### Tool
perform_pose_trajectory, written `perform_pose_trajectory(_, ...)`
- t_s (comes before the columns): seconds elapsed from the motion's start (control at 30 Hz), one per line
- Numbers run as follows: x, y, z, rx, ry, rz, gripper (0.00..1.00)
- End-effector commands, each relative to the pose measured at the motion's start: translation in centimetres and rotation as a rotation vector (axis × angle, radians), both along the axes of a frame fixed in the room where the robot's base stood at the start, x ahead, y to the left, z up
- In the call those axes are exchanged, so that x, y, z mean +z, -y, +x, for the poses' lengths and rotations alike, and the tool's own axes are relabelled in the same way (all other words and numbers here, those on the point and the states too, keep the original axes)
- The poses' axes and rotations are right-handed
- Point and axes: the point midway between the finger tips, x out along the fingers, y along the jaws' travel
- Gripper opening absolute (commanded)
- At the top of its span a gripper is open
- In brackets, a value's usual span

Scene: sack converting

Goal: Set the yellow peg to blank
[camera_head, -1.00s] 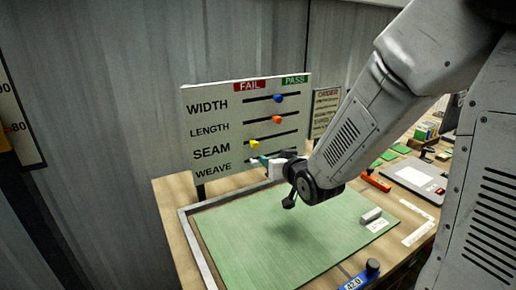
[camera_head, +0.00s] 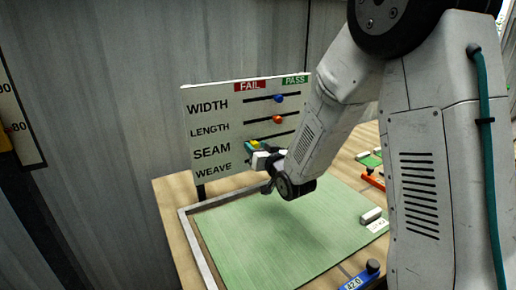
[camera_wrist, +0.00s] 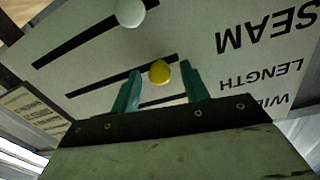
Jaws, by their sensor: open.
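The yellow peg (camera_wrist: 160,72) is in the SEAM slot of the white board (camera_head: 215,92), near the slot's end under the red FAIL label. In the head view my gripper (camera_head: 256,149) is at the board by the SEAM row and covers most of the peg. In the wrist view, which shows the board upside down, my gripper's (camera_wrist: 161,69) teal fingers are open, one on each side of the yellow peg, with a gap on both sides. How deep the fingers reach around the peg is hard to tell.
A blue peg (camera_head: 279,98) sits in the WIDTH slot and an orange peg (camera_head: 278,119) in the LENGTH slot, both mid-slot. A white peg (camera_wrist: 129,12) is in the neighbouring WEAVE slot. A green mat (camera_head: 270,240) lies below the board, with a white block (camera_head: 371,215) on it.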

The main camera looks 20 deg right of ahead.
Motion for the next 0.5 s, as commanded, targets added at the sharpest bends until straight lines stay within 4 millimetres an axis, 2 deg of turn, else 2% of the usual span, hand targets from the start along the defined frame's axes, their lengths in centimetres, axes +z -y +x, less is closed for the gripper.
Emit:
perform_pose_trajectory(0.23,-0.02,-0.03,0.09,0.0,-0.001,0.0,0.45)
perform_pose_trajectory(0.4,-0.01,0.0,0.08,0.0,0.0,0.0,0.0)
perform_pose_trajectory(0.5,-0.02,0.03,0.07,-0.001,0.0,0.0,0.0)
